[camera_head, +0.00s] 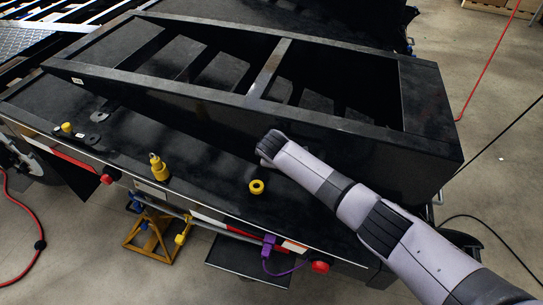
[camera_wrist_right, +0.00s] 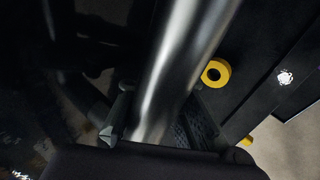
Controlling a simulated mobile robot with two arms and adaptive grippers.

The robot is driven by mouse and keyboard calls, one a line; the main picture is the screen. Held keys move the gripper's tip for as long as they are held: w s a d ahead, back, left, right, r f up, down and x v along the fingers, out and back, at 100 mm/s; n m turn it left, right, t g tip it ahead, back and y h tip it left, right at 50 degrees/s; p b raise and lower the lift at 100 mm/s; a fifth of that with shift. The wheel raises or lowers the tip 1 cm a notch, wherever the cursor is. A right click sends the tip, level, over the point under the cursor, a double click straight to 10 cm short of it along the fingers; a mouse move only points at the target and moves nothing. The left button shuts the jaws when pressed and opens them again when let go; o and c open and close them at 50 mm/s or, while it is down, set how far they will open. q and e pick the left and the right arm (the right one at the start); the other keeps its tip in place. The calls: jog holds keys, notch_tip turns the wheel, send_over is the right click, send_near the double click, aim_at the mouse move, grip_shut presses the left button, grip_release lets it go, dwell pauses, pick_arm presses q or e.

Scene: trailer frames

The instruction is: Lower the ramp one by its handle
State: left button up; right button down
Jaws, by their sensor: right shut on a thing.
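The ramp (camera_head: 190,92) is a black, open metal frame with cross slats, lying at a slant on the trailer deck in the head view. My right arm reaches in from the lower right to the ramp's near side. Its gripper fingers are hidden in the head view. In the right wrist view my right gripper (camera_wrist_right: 157,122) is shut on a round grey metal bar, the handle (camera_wrist_right: 180,60), which runs between its two fingers. Where the handle joins the ramp is not clear in the dark picture. My left gripper is not in view.
A yellow ring (camera_head: 257,193) and a yellow post fitting (camera_head: 159,170) are on the deck's near edge; the ring also shows in the right wrist view (camera_wrist_right: 224,75). A purple connector (camera_head: 268,244) hangs below the edge. Red and black cables cross the concrete floor (camera_head: 490,165).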

jog(key=c, duration=1.6)
grip_release()
jog(key=shift+s+a+f, duration=0.2)
jog(key=shift+s+f, duration=0.15)
jog(key=shift+s, duration=0.3)
jog(key=shift+s+a+f, duration=0.15)
jog(key=shift+s+f, duration=0.2)
jog(key=shift+s, duration=0.25)
jog(key=shift+o, duration=0.9)
jog(key=shift+w+d+r, duration=0.1)
